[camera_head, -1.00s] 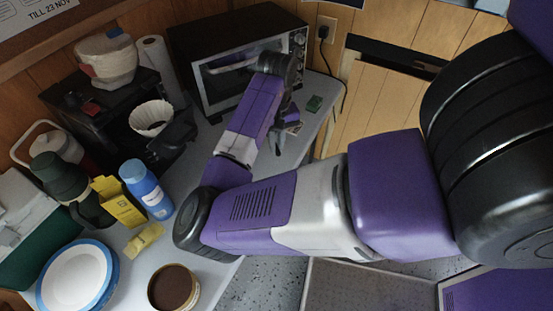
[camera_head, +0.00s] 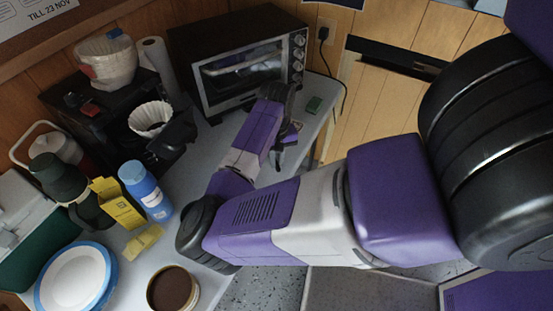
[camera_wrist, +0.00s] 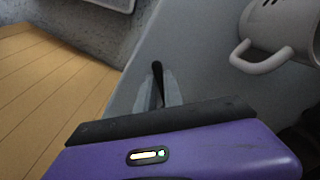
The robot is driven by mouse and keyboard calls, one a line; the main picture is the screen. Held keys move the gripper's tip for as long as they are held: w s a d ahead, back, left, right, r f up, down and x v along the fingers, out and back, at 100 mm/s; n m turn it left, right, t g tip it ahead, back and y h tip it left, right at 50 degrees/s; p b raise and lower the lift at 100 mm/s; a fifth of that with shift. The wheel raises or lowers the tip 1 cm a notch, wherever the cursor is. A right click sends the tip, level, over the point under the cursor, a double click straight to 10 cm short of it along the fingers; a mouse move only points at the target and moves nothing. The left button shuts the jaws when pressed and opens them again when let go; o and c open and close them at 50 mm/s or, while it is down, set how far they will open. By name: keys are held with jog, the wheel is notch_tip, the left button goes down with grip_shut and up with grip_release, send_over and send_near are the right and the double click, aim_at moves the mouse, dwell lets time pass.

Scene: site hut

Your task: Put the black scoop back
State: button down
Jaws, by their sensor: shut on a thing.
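My gripper (camera_head: 280,158) is over the right part of the grey counter, in front of the toaster oven, partly hidden by my own arm in the head view. In the wrist view my gripper (camera_wrist: 160,100) is shut on a thin black piece, the black scoop (camera_wrist: 157,72). Its slim end sticks up between the pale fingertips; the rest of it is hidden. An open tub of brown grounds (camera_head: 172,289) stands at the counter's front edge, left of my arm.
A white mug (camera_wrist: 262,59) lies close to the right of my gripper in the wrist view. The toaster oven (camera_head: 240,75) stands behind. A blue bottle (camera_head: 147,190), yellow carton (camera_head: 118,205), coffee maker (camera_head: 85,110) and blue-rimmed plates (camera_head: 110,262) crowd the left.

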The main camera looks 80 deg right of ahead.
jog(key=c, duration=1.5)
grip_release()
